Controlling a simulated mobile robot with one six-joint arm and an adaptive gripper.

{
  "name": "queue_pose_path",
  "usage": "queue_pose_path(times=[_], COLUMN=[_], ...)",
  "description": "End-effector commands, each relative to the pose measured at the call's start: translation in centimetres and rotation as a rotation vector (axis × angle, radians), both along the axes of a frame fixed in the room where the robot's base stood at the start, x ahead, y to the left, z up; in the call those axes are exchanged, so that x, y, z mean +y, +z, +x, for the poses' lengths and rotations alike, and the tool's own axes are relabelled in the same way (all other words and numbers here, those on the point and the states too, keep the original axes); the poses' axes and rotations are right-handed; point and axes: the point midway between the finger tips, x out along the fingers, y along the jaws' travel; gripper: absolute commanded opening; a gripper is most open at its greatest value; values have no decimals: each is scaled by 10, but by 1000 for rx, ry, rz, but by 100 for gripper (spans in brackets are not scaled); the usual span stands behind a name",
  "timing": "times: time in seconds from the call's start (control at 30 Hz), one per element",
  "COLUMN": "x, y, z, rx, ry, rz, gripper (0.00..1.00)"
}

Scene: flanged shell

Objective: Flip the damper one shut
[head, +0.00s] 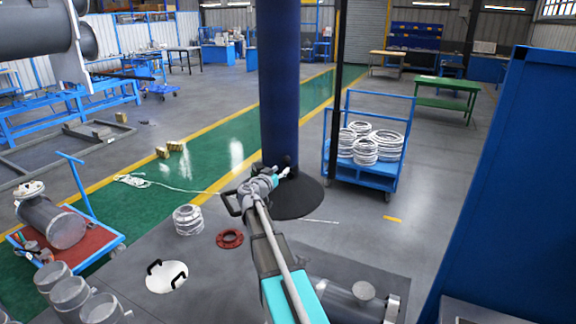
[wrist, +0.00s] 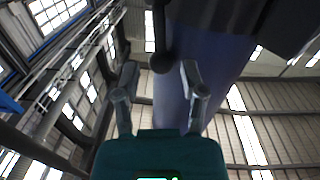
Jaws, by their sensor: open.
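A dark lever with a round ball end (wrist: 160,62) hangs into the wrist view from the top, beside a thick blue column (wrist: 205,70). It appears to be the damper handle, but I cannot tell its position. My gripper (wrist: 158,72) is open, with one finger on each side of the ball end and not visibly closed on it. Whether either finger touches it is unclear. In the head view my gripper (head: 265,183) is small, in front of the lower part of the blue column (head: 280,80). The lever is not clear there.
A blue cart (head: 362,174) with white rings stands right of the column. A tall blue panel (head: 510,180) fills the right side. A red flange (head: 230,239), stacked rings (head: 187,220) and a white disc (head: 166,276) lie front left. A red-decked cart (head: 75,235) stands further left.

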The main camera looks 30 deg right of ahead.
Motion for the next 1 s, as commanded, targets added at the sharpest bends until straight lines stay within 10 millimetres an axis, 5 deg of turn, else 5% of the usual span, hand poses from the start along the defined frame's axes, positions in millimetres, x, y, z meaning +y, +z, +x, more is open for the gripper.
queue_pose_path(times=[0.4, 0.87, 1.0], x=[-46, -51, -51], y=[0, 0, 0], z=[25, 27, 27], rx=[0, 0, 0], ry=[0, 1, 1], rz=[0, 0, 0], gripper=[54, 54, 28])
